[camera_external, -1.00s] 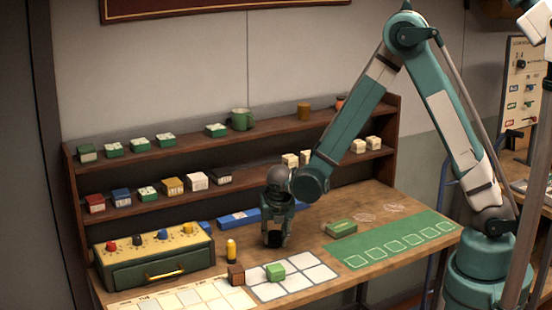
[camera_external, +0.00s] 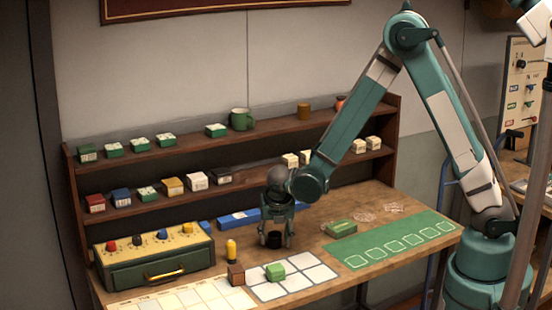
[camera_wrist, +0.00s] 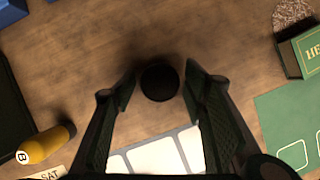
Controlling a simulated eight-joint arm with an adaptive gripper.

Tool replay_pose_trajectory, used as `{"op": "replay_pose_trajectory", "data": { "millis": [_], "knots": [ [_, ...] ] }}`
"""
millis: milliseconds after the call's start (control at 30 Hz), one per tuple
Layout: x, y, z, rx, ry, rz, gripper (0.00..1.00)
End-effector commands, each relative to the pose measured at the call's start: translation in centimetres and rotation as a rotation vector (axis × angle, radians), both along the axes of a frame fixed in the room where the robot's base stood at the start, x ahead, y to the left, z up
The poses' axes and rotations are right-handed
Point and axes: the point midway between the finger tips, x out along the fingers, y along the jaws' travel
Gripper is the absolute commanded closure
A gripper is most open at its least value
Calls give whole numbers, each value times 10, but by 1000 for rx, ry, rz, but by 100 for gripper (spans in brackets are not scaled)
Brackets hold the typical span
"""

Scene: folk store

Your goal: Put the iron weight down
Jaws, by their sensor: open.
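The iron weight (camera_external: 273,240) is a small dark, round piece standing on the wooden table, behind the white grid card. In the wrist view the weight (camera_wrist: 159,82) shows from above as a black disc between the fingertips. My gripper (camera_external: 275,243) is low over the table with its fingers spread on both sides of the weight. In the wrist view my gripper (camera_wrist: 159,90) is open, with a gap between each finger and the weight.
A green block (camera_external: 275,271) and a brown block (camera_external: 236,274) stand on or beside the white grid card (camera_external: 318,273). A yellow bottle (camera_external: 231,250) stands left of my gripper. A green box (camera_external: 341,229) and green mat (camera_external: 400,240) lie to the right. A drawer box (camera_external: 155,262) stands left.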

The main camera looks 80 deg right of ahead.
Motion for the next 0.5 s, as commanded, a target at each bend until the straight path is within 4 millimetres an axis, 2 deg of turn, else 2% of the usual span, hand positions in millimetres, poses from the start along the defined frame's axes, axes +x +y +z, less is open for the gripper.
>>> {"op": "replay_pose_trajectory", "data": {
  "millis": [267, 500],
  "knots": [
    [-2, 5, 14, 0, 0, 0, 56],
    [-6, 14, 38, 0, 0, 0, 56]
  ]
}}
